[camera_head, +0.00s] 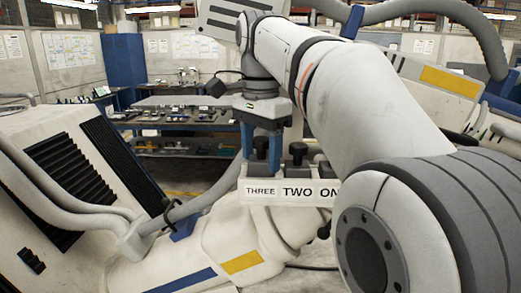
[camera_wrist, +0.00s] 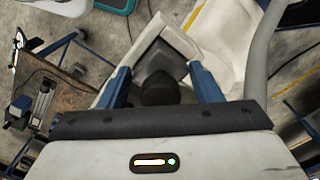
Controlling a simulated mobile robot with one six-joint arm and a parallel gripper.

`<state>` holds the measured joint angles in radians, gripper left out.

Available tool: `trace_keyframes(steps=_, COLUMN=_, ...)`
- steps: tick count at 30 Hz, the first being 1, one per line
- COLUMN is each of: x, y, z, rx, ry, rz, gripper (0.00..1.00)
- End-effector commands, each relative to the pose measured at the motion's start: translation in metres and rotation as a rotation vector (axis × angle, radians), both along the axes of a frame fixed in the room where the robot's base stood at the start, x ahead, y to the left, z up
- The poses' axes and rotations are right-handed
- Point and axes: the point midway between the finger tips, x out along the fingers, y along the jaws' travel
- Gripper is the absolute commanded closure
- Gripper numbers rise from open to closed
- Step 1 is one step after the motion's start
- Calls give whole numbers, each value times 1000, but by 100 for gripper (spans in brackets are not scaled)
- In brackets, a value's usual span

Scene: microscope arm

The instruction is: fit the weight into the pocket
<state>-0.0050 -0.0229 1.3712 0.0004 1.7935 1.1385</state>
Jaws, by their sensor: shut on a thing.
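My gripper (camera_head: 262,140) points down with its blue fingers around a dark weight (camera_head: 261,148), at the THREE end of a white labelled rack (camera_head: 265,192). In the wrist view the blue fingers (camera_wrist: 162,88) stand on either side of the dark round top of the weight (camera_wrist: 160,90). Beyond it lies a dark square recess in a pale frame (camera_wrist: 186,42), which may be the pocket. The weight's lower end is hidden, so I cannot tell whether it is seated or raised.
Other dark knobbed weights (camera_head: 298,152) stand close by on the right, above TWO and ONE. A large white machine with ribbed black panels (camera_head: 62,165) and a thick grey hose (camera_head: 60,190) fills the left. A cluttered bench (camera_head: 180,118) stands behind.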

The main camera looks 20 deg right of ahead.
Motion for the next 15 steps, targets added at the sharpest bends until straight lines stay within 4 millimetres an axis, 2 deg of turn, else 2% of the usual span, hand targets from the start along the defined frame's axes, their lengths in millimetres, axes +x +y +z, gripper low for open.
trace_keyframes(steps=14, x=0, y=0, z=-9, rx=-1, ry=-4, rz=0, gripper=100)
trace_keyframes(steps=15, x=0, y=0, z=-9, rx=-1, ry=-4, rz=0, gripper=39)
